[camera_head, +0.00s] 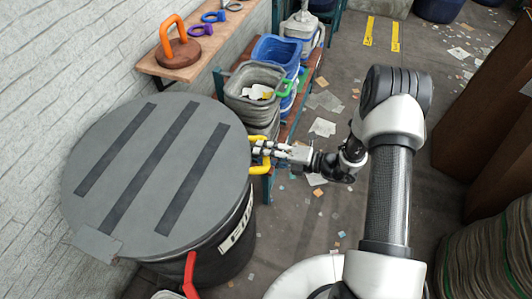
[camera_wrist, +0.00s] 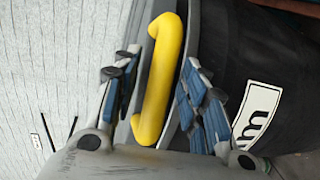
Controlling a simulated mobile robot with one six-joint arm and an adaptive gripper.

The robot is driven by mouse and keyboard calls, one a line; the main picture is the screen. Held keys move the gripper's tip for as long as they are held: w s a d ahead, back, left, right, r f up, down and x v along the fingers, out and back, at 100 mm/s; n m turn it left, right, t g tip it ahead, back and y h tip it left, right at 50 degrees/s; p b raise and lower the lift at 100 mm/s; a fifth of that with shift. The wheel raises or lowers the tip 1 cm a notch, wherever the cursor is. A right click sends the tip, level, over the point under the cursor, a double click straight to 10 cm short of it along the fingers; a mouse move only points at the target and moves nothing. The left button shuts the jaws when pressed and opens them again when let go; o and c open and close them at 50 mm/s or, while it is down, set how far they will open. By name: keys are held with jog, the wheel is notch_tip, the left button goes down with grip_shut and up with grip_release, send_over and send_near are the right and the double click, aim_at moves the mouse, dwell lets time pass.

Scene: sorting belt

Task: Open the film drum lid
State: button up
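The film drum (camera_head: 200,262) is a dark round drum with a white label, partly cut off by its lid. Its round grey lid (camera_head: 135,150) lies flat on top, shut, with three dark strips. A yellow handle (camera_head: 258,168) sticks out from the lid's right edge. My gripper (camera_head: 264,152) is at this handle, reaching in from the right. In the wrist view the yellow handle (camera_wrist: 160,85) stands between my two fingers. The fingers are apart, one on each side, and do not look clamped on it.
Behind the drum, blue and grey tubs (camera_head: 255,82) stand on a rack. A wooden shelf (camera_head: 190,65) on the left wall holds an orange-handled disc (camera_head: 178,52). A red handle (camera_head: 189,275) shows at the front. Scraps litter the floor (camera_head: 315,215).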

jog(key=shift+c, duration=0.2)
grip_shut()
dwell(0.6)
